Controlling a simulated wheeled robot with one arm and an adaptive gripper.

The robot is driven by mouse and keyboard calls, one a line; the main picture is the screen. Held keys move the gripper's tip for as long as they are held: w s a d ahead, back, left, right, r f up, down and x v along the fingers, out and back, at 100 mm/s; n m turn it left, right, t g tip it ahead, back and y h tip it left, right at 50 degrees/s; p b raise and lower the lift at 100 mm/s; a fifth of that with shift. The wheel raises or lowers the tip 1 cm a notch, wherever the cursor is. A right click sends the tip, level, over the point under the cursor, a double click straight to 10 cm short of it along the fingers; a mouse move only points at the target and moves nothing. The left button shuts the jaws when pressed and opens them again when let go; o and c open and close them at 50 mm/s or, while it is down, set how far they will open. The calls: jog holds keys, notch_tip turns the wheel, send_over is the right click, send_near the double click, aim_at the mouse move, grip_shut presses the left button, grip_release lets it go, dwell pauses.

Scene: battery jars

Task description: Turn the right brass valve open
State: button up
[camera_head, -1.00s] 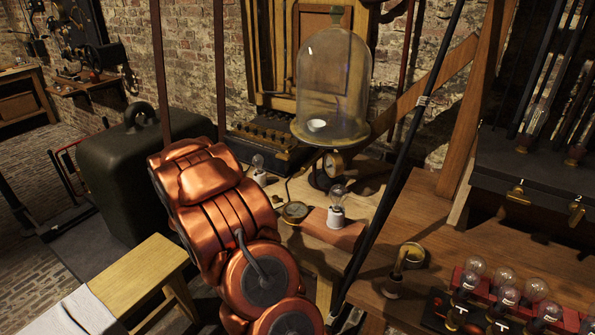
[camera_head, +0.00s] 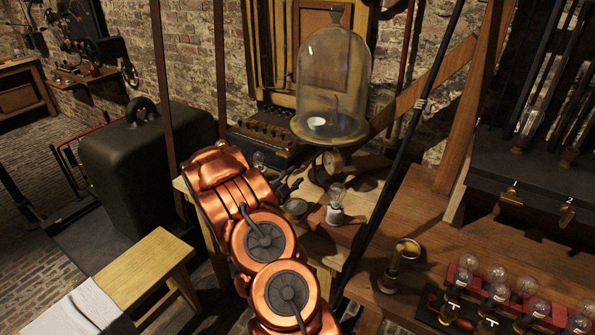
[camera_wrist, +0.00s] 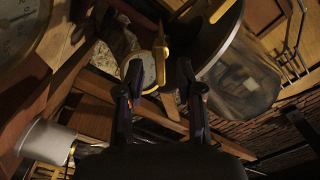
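My gripper (camera_wrist: 158,70) is open in the wrist view, its two dark fingers spread apart. A narrow brass lever, apparently a valve handle (camera_wrist: 161,48), shows between and beyond the fingertips; I cannot tell whether they touch it. A round brass-rimmed gauge (camera_wrist: 149,72) is just behind it. In the head view my gripper (camera_head: 291,182) is small and dark, left of the gauge (camera_head: 333,162) under the glass bell jar (camera_head: 333,85). The valve handle cannot be made out there. Two brass fittings (camera_head: 512,195) (camera_head: 567,213) are on the dark cabinet at right.
A bulb on a white base (camera_head: 336,205) and a brass dial (camera_head: 295,207) stand close to my gripper on the wooden table. A black slanted pole (camera_head: 400,165) crosses to the right. Several bulbs (camera_head: 497,273) sit in a red rack at lower right.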

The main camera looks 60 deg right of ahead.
jog(key=shift+d+p, duration=0.3)
jog(key=shift+d, duration=0.9)
grip_shut()
